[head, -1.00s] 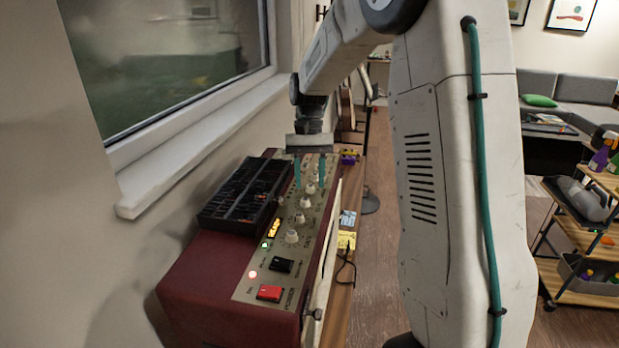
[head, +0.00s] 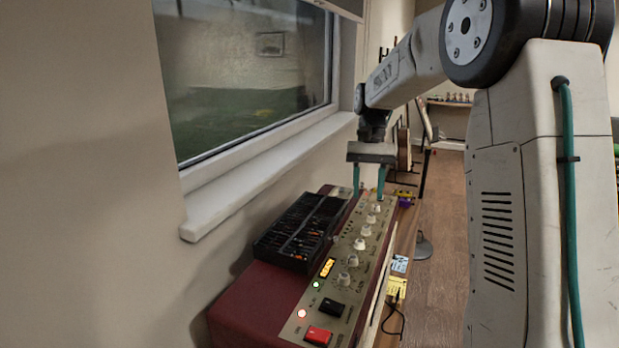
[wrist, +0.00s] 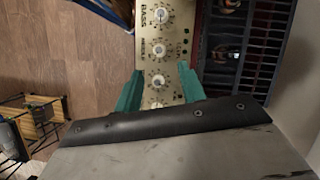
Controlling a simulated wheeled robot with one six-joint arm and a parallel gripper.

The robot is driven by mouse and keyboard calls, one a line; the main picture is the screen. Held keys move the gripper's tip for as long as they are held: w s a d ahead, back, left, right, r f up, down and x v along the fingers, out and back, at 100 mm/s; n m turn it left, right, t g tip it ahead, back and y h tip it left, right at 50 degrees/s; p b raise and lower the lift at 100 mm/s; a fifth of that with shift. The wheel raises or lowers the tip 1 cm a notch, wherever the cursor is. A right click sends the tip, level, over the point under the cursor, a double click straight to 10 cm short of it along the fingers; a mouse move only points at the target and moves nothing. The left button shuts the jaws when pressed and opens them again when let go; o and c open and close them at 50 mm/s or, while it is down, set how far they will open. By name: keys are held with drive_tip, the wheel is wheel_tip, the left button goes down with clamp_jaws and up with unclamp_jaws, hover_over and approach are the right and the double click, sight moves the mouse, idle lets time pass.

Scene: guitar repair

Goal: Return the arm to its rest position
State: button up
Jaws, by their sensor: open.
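My gripper (head: 369,180) is open, with its two teal fingers pointing down over the far end of the amplifier's control panel. The wrist view also shows my gripper (wrist: 160,88), its fingers apart with cream knobs visible between and beyond them and nothing held. The red amplifier (head: 240,300) has a beige panel with a row of cream knobs, one marked BASS in the wrist view. A green light and a red light glow on the panel, beside a black switch (head: 332,306) and a red switch (head: 318,335). I cannot tell how far the fingertips are above the panel.
A window sill (head: 270,170) runs along the left. Yellow and purple items lie on the bench beyond.

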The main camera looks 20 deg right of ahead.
drive_tip(key=s+f, duration=0.1)
drive_tip(key=s+a+f+n, duration=0.1)
drive_tip(key=s, duration=0.1)
drive_tip(key=shift+s+f, duration=0.1)
drive_tip(key=s+a+r+n+t+h, duration=0.1)
drive_tip(key=s+a, duration=0.4)
drive_tip(key=s, duration=0.8)
drive_tip(key=s+a+r+n+t+h, duration=0.1)
drive_tip(key=s+a+n+t, duration=0.3)
drive_tip(key=s, duration=1)
drive_tip(key=shift+s+a+r, duration=0.15)
drive_tip(key=shift+s+a, duration=0.15)
drive_tip(key=shift+a, duration=0.75)
drive_tip(key=shift+a, duration=0.1)
drive_tip(key=shift+c, duration=0.4)
